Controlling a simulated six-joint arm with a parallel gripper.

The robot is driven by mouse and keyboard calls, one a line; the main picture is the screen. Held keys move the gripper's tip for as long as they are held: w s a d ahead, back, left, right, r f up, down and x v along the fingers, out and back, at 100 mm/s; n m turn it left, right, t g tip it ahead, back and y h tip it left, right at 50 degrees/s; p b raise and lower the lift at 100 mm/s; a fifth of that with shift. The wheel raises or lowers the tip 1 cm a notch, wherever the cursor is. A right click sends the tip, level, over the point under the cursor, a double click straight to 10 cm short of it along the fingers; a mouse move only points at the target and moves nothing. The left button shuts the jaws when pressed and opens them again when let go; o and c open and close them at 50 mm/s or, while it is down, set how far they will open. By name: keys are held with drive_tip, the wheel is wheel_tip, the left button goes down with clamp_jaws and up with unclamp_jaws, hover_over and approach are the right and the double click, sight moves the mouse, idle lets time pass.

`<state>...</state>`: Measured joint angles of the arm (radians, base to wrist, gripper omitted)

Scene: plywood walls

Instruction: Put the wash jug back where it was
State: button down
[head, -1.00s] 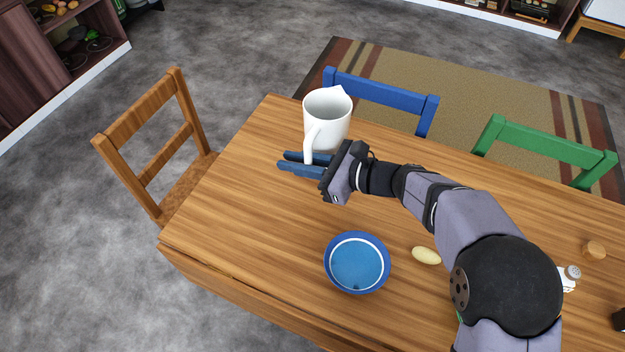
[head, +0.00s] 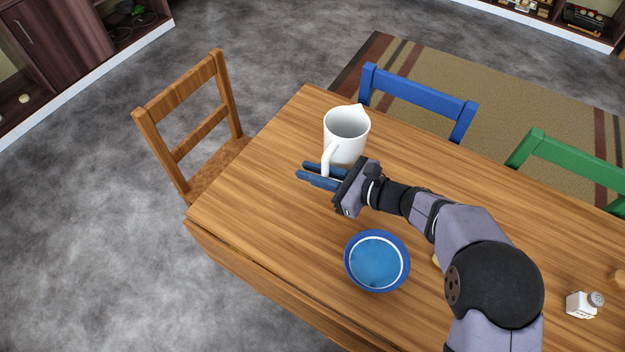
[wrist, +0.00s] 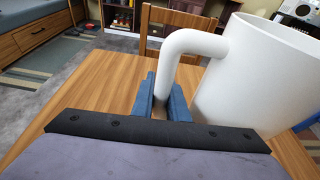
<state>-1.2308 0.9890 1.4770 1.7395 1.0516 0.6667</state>
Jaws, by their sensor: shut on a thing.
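The white wash jug (head: 347,132) is upright at the far left part of the wooden table (head: 262,178), its spout pointing to the back. Its handle points toward the front. My gripper (head: 320,174) is shut on the lower part of the jug's handle, with a blue finger on each side of it. In the wrist view the jug (wrist: 255,75) fills the right side, and its handle comes down between my fingers (wrist: 160,97). Whether the jug's base touches the table cannot be told.
A blue bowl (head: 377,262) with blue contents stands in front of my gripper. A wooden chair (head: 190,125), a blue chair (head: 418,95) and a green chair (head: 572,167) surround the table. The table's left part is bare.

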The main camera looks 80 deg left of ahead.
drive_tip(key=shift+f, duration=2)
drive_tip(key=shift+f, duration=0.15)
drive_tip(key=c, duration=1.7)
unclamp_jaws()
drive_tip(key=shift+f, duration=0.1)
drive_tip(key=shift+c, duration=0.2)
drive_tip(key=shift+r+p, duration=0.3)
drive_tip(key=shift+p, duration=0.05)
drive_tip(key=b+v, duration=0.2)
drive_tip(key=v, duration=1)
